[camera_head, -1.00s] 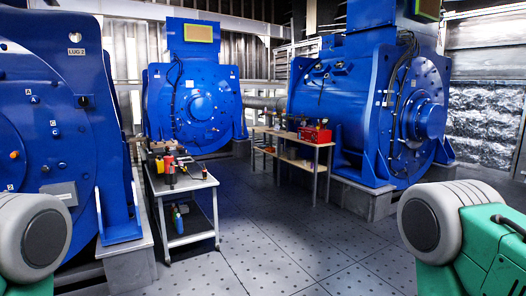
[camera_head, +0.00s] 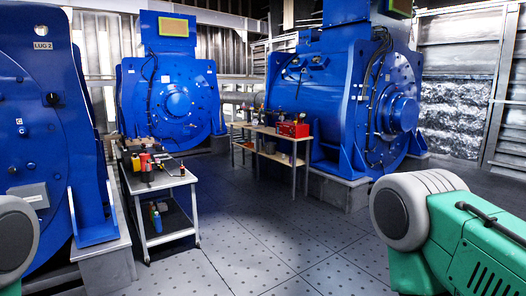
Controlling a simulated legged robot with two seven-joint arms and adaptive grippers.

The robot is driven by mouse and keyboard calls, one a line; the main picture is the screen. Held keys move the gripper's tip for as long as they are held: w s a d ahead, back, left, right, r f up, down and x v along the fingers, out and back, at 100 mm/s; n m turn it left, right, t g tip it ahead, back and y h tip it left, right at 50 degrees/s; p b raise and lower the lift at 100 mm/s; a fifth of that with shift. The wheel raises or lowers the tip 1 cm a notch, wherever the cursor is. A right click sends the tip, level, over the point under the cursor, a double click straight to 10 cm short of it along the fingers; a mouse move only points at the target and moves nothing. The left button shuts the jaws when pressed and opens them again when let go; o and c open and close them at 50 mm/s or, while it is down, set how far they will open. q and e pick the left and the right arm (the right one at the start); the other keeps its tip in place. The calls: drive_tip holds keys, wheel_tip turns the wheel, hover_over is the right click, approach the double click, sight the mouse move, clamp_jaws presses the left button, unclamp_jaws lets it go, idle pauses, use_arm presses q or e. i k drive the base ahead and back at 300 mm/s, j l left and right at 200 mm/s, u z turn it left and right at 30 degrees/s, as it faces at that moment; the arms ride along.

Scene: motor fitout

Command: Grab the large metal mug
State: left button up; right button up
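I cannot make out a large metal mug in the head view. Small items on the cart and the workbench are too small to tell apart clearly. The cart (camera_head: 165,183) stands left of the middle with several bottles and tools on its top. The workbench (camera_head: 268,132) stands farther back, with a red toolbox (camera_head: 293,129) on its right end. Neither gripper is in view.
Large blue motors stand at the left (camera_head: 35,130), at the back (camera_head: 172,95) and at the right (camera_head: 325,100), on raised grey plinths. The grey tiled floor (camera_head: 270,225) is clear between the cart, the workbench and my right arm.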

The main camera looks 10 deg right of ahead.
sight(271, 147)
drive_tip(key=i+l+z, duration=0.25)
drive_tip(key=i, duration=0.3)
drive_tip(key=i+l+z, duration=0.2)
drive_tip(key=i, duration=0.35)
drive_tip(key=i+u, duration=0.15)
drive_tip(key=i, duration=1)
drive_tip(key=i+l+u, duration=0.2)
drive_tip(key=i, duration=3.3)
drive_tip(key=i+j+z, duration=0.3)
drive_tip(key=i, duration=0.3)
drive_tip(key=i+j+z, duration=0.25)
drive_tip(key=i, duration=0.35)
drive_tip(key=i+j+z, duration=0.3)
drive_tip(key=i+j, duration=0.25)
drive_tip(key=i+j+z, duration=0.55)
drive_tip(key=j, duration=0.3)
